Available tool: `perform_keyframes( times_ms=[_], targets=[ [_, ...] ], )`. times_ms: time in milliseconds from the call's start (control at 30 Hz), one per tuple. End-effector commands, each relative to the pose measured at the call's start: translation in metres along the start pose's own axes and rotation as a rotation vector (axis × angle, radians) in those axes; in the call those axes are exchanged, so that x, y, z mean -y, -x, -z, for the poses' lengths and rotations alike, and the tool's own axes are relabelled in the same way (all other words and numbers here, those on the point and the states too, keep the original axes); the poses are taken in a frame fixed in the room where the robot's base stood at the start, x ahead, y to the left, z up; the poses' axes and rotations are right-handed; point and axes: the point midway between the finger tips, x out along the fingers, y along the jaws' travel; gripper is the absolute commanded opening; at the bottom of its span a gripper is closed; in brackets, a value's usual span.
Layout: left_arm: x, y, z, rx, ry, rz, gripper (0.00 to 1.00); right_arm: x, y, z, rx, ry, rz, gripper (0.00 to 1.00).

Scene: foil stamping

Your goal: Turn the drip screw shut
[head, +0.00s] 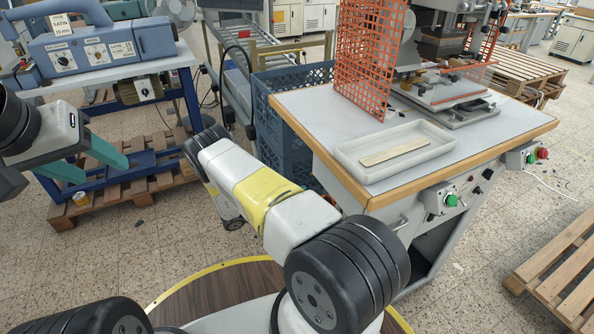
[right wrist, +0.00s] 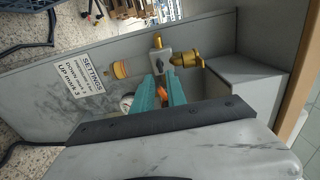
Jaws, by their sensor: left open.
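In the right wrist view, the two teal fingers of my right gripper (right wrist: 163,85) stand a little apart. A small orange piece (right wrist: 163,91) shows between them; I cannot tell if they touch it. Beyond the fingertips is a grey block with a brass stem (right wrist: 157,42). A brass fitting (right wrist: 186,58) is right of it, and an amber round part (right wrist: 122,69) is to the left. I cannot tell for sure which part is the drip screw. In the head view, my left gripper (head: 96,162) is open and empty at the left. My right gripper is hidden there.
A settings label (right wrist: 92,73) is on the grey panel. A grey box wall (right wrist: 237,88) stands close on the right. In the head view, a press table (head: 310,105) carries a white tray (head: 350,160) and an orange mesh guard (head: 372,50). Blue crates (head: 290,150) stand beside it.

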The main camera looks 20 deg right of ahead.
Motion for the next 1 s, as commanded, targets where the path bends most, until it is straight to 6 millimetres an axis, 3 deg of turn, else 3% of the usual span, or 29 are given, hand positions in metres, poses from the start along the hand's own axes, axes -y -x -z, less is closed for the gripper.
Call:
perform_keyframes(
  times_ms=[200,400,733,767,833,1000],
  targets=[
    [0.000,0.000,0.000,0.000,0.000,0.000,0.55,0.000,-0.037,0.000,-0.001,0.001,0.000,0.17],
    [0.000,0.000,0.000,0.000,0.000,0.000,0.55,0.000,-0.060,0.000,0.001,0.001,-0.001,0.17],
    [0.000,0.000,0.000,0.000,0.000,0.000,0.55,0.000,-0.065,-0.001,0.002,0.001,-0.003,0.17],
    [0.000,0.000,0.000,0.000,0.000,0.000,0.55,0.000,-0.065,-0.001,0.002,0.001,-0.003,0.15],
    [0.000,0.000,0.000,0.000,0.000,0.000,0.55,0.000,-0.065,-0.001,0.002,0.001,-0.003,0.02],
    [0.000,0.000,0.000,0.000,0.000,0.000,0.55,0.000,-0.065,-0.001,0.002,0.001,-0.003,0.00]
  ],
)
